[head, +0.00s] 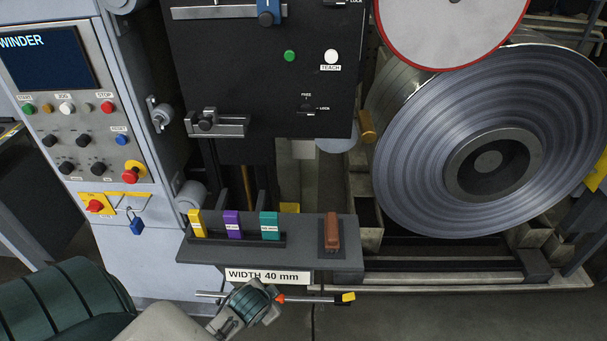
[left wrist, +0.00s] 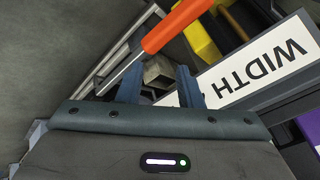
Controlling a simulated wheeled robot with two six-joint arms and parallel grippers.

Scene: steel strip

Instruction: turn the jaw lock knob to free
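The jaw lock knob (head: 307,107) is a small dark knob low on the black machine panel (head: 250,90). The word FREE is above it and LOCK to its right; its pointer is too small to read. Another LOCK label is cut off at the top edge, its knob barely showing. My left gripper (head: 272,294) is low in front of the shelf, well below the knob and apart from it. In the left wrist view its two fingers (left wrist: 160,85) stand apart with nothing visibly clamped. My right gripper is in neither view.
An orange-handled tool (left wrist: 175,25) lies close by the left fingers. A shelf (head: 340,262) with yellow, purple and teal blocks, a brown block (head: 332,232) and a WIDTH 40 mm sign (head: 268,276) lies below the panel. A large steel coil (head: 420,150) stands right.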

